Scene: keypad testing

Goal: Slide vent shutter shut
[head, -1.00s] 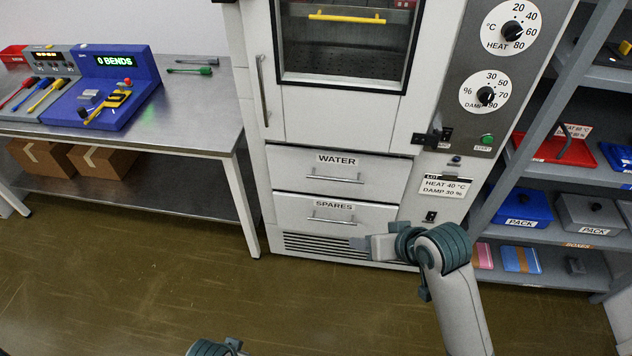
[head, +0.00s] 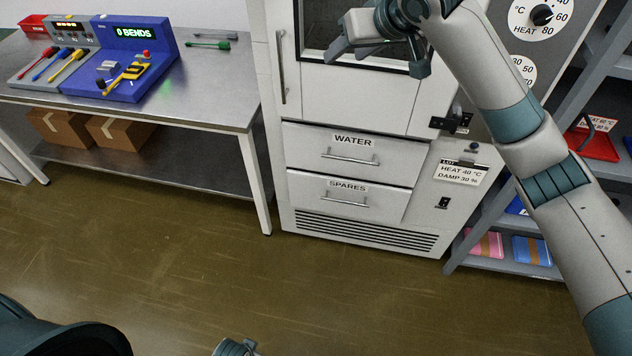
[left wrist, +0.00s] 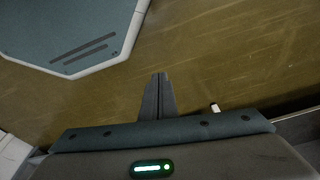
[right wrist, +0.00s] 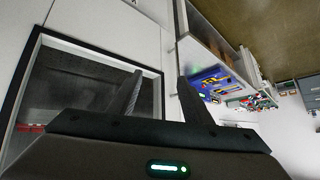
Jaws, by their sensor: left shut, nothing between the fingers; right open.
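I cannot pick out a vent shutter for certain. A slotted vent grille (head: 365,232) runs along the bottom of the white cabinet (head: 300,160) in the head view, with no gripper near it. My right gripper (head: 350,40) is raised in front of the cabinet's upper door and hides part of its window. In the right wrist view its fingers (right wrist: 160,85) are apart and empty, with the dark-framed window (right wrist: 85,85) behind and to the left. My left gripper shows in the left wrist view (left wrist: 158,80), shut and empty above the floor.
Drawers marked WATER (head: 350,150) and SPARES (head: 345,195) sit above the grille. A black latch (head: 452,122) sticks out beside the door. A steel bench (head: 215,90) stands left, a grey shelf rack (head: 500,265) right. The floor (head: 200,240) in front is clear.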

